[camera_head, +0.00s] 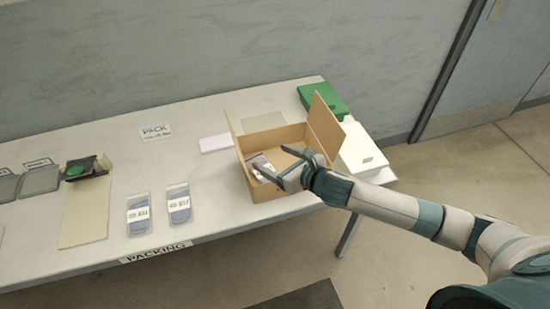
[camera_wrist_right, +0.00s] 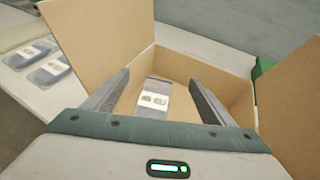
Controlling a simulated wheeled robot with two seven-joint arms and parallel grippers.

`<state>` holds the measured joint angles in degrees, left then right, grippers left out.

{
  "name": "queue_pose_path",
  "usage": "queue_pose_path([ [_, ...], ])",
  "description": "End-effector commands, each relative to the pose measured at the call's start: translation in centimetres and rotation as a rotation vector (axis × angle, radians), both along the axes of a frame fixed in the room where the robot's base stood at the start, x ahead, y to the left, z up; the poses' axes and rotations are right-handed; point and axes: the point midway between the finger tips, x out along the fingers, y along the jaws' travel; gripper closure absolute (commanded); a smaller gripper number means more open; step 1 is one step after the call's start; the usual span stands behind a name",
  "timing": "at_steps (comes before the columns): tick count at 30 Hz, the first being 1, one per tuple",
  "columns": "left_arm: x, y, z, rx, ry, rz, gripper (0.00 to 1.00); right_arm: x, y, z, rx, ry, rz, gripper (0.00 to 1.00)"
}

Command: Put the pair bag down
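A pair bag (camera_head: 262,166), clear with a white label, lies inside the open cardboard box (camera_head: 276,192). In the right wrist view the bag (camera_wrist_right: 153,100) rests on the floor of the box (camera_wrist_right: 215,85). My right gripper (camera_head: 270,157) is over the box with its fingers spread. In the right wrist view the bag shows between the open fingers (camera_wrist_right: 160,77) with a gap on each side, so it is not held. My left gripper is not in view.
Two more bags (camera_head: 139,214) (camera_head: 178,203) lie on the table (camera_head: 225,225) left of the box. The box flaps (camera_head: 326,128) stand up. A green case (camera_head: 322,100) and a white box (camera_head: 360,152) are to its right.

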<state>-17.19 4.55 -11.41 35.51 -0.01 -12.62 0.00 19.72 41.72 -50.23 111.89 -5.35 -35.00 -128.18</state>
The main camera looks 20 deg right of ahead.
Motion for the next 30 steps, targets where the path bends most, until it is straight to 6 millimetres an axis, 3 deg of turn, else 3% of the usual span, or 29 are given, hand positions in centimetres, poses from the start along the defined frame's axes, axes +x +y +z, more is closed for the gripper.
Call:
queue_pose_path([
  [11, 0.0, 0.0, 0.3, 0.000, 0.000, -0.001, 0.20, 0.0, 0.0, 1.5, 0.001, -0.001, 0.000, 0.23],
  [30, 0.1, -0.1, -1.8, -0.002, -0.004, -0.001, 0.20, -8.8, -4.0, 5.0, -0.001, 0.001, 0.000, 0.23],
])
